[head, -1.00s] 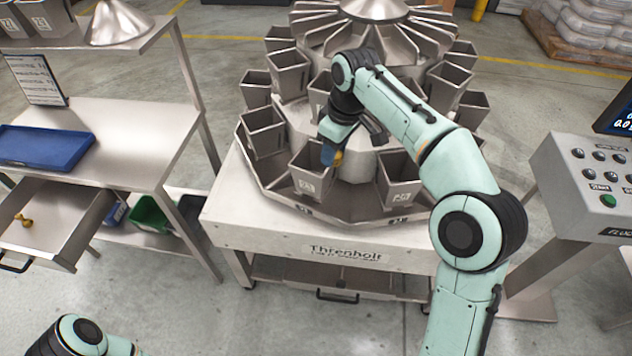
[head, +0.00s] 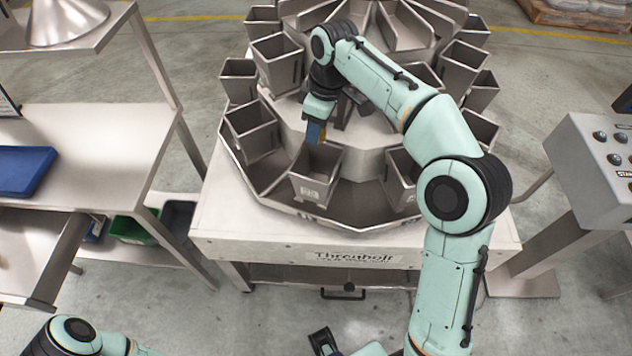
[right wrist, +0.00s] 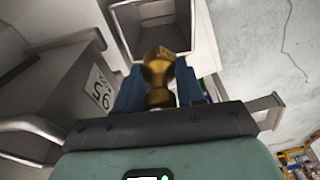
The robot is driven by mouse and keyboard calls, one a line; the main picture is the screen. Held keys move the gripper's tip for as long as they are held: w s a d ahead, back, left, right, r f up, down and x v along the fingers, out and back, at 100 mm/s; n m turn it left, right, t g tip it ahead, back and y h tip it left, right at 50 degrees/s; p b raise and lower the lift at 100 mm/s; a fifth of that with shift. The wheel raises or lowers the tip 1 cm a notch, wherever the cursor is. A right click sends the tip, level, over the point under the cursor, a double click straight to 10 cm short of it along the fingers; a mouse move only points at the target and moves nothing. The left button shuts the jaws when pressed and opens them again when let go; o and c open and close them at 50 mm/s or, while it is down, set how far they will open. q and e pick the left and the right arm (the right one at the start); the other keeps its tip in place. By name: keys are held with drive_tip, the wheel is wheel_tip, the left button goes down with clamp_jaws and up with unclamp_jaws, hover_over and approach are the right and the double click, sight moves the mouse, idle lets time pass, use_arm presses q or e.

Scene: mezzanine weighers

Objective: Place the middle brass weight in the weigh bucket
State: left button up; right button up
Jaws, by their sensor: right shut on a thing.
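My right gripper (head: 315,132) is shut on a brass weight, which shows clearly between the blue fingers in the right wrist view (right wrist: 158,72). In the head view the fingers hide nearly all of the weight. The gripper is at the rear rim of the front weigh bucket (head: 315,190), an open square metal bucket with a label on its face. In the right wrist view an open bucket mouth (right wrist: 128,25) lies just beyond the weight. I cannot tell whether the weight is inside the rim. A dark end piece (head: 322,342) at the bottom edge may be my left gripper; its jaws are unclear.
More buckets ring the weigher, one close on the left (head: 252,133) and one on the right (head: 398,185). A steel bench (head: 85,140) with a blue tray (head: 22,170) and an open drawer (head: 65,255) stands left. A control box (head: 590,150) stands right.

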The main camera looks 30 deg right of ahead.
wheel_tip(320, 180, down, 15)
drive_tip(key=b, duration=0.2)
drive_tip(key=shift+w+b, duration=0.15)
drive_tip(key=shift+b, duration=0.2)
drive_tip(key=shift+f+b, duration=0.3)
drive_tip(key=shift+f, duration=2.25)
drive_tip(key=shift+f, duration=0.15)
drive_tip(key=o, duration=1.2)
drive_tip(key=r, duration=0.4)
drive_tip(key=s+r+p, duration=0.1)
drive_tip(key=r, duration=0.3)
drive_tip(key=d+r, duration=0.1)
drive_tip(key=r, duration=0.3)
drive_tip(key=shift+s+d+r+p, duration=0.1)
drive_tip(key=shift+s+p, duration=0.05)
drive_tip(key=shift+p, duration=0.2)
